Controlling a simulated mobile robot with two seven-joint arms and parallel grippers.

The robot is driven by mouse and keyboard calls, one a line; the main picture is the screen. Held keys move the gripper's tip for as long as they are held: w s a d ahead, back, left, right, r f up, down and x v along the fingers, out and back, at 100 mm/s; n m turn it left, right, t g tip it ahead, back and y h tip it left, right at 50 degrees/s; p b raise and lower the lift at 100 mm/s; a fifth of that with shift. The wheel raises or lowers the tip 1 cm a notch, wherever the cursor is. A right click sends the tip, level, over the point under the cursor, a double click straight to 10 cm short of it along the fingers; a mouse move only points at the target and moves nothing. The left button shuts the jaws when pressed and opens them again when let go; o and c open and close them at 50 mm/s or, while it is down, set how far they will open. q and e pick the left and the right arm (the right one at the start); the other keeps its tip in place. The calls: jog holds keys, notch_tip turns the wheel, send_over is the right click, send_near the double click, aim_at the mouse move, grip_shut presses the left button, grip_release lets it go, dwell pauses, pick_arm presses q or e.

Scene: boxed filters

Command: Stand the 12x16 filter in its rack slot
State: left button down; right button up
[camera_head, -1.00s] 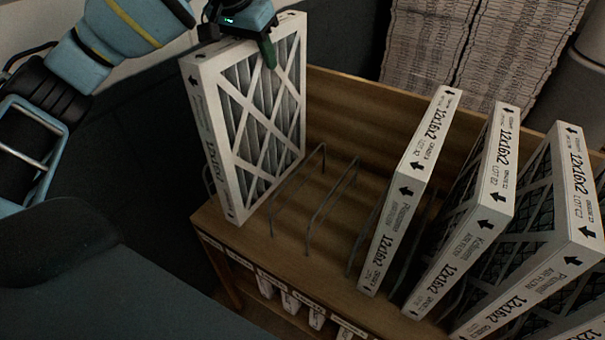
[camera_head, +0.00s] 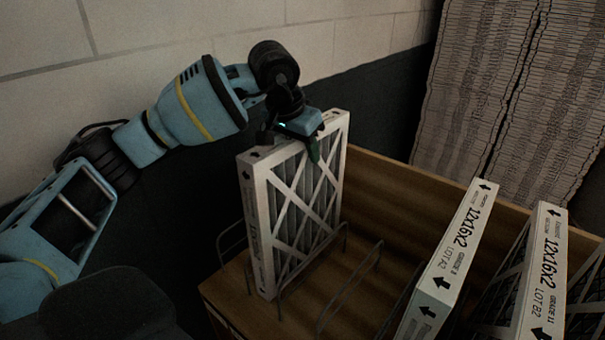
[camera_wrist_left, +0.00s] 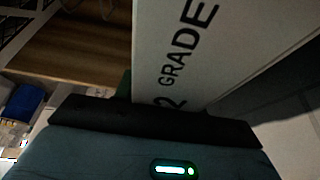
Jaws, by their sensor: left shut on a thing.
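The 12x16 filter (camera_head: 292,210) is a white-framed panel with a grey pleated face, standing upright at the left end of the wooden rack (camera_head: 215,291). My left gripper (camera_head: 311,143) is shut on its top edge. The filter's lower part sits between wire dividers (camera_head: 345,262) of the rack. Whether its bottom edge rests on the board cannot be told. In the left wrist view the filter's printed edge (camera_wrist_left: 190,50) rises from the gripper. My right gripper is not in view.
Other white 12x16x2 filters (camera_head: 452,255) stand in the rack on the right. Empty wire slots lie between them and the held filter. Tall stacks of pleated material (camera_head: 500,90) stand behind, and a block wall (camera_head: 140,40) is at the back left.

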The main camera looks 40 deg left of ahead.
aim_at(287, 138)
pick_arm(q)
jog(key=shift+f, duration=2)
jog(key=shift+f, duration=0.15)
jog(key=c, duration=0.8)
grip_release()
jog(key=shift+c, duration=0.2)
jog(key=v, duration=1.2)
